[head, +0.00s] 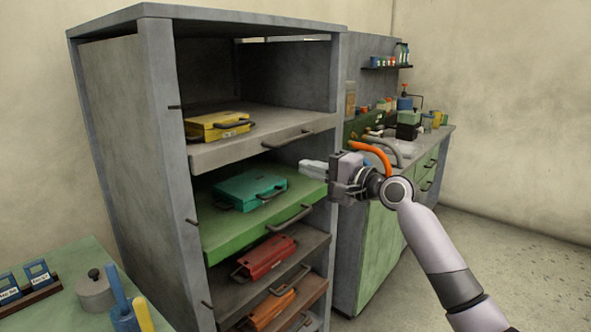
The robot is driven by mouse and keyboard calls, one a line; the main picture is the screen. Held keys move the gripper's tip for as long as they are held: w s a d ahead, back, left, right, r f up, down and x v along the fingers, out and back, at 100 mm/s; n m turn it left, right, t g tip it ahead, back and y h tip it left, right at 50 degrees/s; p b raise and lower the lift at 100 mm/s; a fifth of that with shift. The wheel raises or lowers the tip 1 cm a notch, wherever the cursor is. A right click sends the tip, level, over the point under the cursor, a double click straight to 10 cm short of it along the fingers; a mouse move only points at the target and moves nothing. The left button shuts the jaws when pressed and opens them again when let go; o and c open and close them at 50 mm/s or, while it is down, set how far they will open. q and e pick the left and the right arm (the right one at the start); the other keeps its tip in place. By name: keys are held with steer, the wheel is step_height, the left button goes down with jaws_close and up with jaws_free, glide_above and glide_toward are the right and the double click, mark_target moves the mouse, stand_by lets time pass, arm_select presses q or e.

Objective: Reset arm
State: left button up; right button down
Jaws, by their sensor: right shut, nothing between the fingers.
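My right arm (437,252) comes in from the lower right. Its gripper (306,166) is shut and empty, with the fingers pointing left. It shows in front of the right side of the grey cabinet, near the green drawer's right end; I cannot tell whether it touches the cabinet. My left gripper is not in view.
The cabinet (157,120) has pulled-out shelves bearing a yellow case (215,126), a teal case (248,187), a red case (268,257) and an orange case (272,309). A green workbench (385,250) stands behind the gripper. A table with a pot (95,292) is at lower left.

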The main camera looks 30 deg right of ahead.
steer(key=s+a+f+n+g+h, duration=0.1)
steer(key=s+a+f+n, duration=0.15)
steer(key=f, duration=0.65)
steer(key=s+a+f+n+g+h, duration=0.15)
steer(key=s+f, duration=0.25)
steer(key=f, duration=0.5)
steer(key=s+a+f+n+g+h, duration=0.1)
steer(key=s+a+f+n, duration=0.15)
steer(key=f, duration=0.65)
steer(key=s+a+f+n, duration=0.2)
steer(key=s+f+n, duration=0.1)
steer(key=s, duration=0.4)
steer(key=s+a+f+n+g+h, duration=0.1)
steer(key=s+a+f+n, duration=0.1)
steer(key=s+f, duration=0.4)
steer(key=s+a+f+n+g, duration=0.1)
steer(key=s+a+f+n, duration=0.2)
steer(key=s, duration=0.7)
step_height(320, 180, down, 2)
steer(key=shift+s+f+n, duration=0.2)
steer(key=shift+n, duration=0.45)
steer(key=shift+a+g, duration=0.1)
steer(key=shift+g, duration=0.15)
